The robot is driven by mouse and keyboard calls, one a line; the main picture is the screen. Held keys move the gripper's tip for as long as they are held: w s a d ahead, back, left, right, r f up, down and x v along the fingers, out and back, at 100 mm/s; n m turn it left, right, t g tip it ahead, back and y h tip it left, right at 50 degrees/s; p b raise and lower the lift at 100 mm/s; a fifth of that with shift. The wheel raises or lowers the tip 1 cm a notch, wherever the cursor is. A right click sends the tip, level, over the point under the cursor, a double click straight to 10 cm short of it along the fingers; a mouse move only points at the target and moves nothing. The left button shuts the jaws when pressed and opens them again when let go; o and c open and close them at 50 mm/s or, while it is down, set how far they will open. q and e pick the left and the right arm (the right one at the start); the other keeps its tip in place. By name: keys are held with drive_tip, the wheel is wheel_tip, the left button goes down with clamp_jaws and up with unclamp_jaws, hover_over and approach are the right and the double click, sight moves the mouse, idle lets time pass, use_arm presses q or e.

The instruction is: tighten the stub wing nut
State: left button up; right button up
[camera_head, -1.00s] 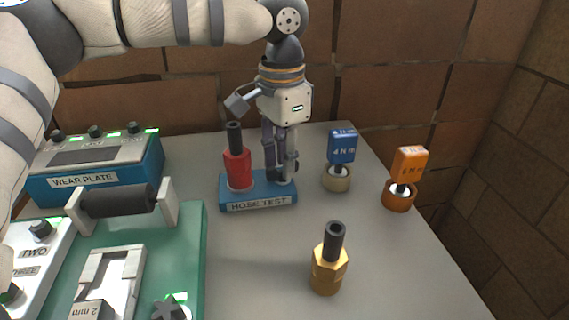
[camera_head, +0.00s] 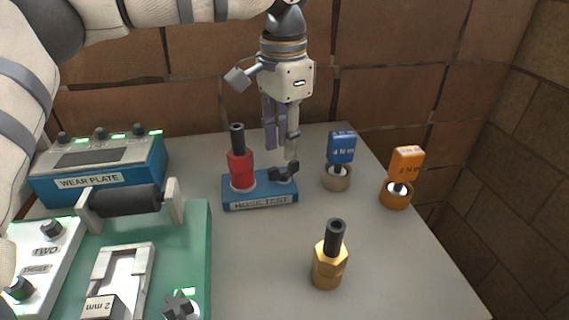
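The black wing nut (camera_head: 283,173) sits on the right end of the blue block labelled HOSE TEST (camera_head: 261,203). A red fitting with a black top (camera_head: 239,166) stands on the left end of that block. My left gripper (camera_head: 281,153) points down just above the wing nut, its fingertips apart from it. Its two fingers are a little apart, with nothing seen between them. My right gripper is not in view.
A 4 Nm blue-tagged tool (camera_head: 341,148) and an orange-tagged one (camera_head: 407,163) stand in round holders to the right. A brass fitting (camera_head: 330,262) stands in front. Brick walls close the back and right.

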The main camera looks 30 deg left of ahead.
sight(283, 164)
use_arm(q)
drive_tip(key=shift+f, duration=0.1)
idle(0.3)
drive_tip(key=shift+f, duration=2.1)
clamp_jaws()
